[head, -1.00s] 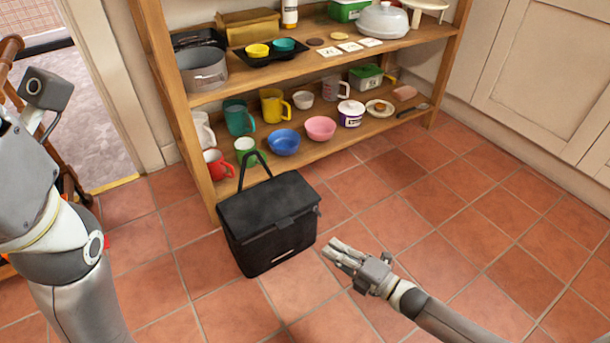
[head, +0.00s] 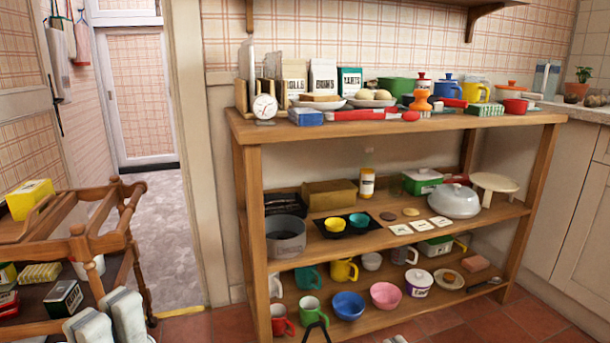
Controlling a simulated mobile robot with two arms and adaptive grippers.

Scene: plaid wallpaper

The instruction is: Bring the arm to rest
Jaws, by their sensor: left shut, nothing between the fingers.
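A wooden shelf unit (head: 400,128) fills the middle, crowded with dishes, mugs and bowls. The trolley at left carries a yellow box (head: 30,199) and other packages. A doorway opens behind the trolley.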

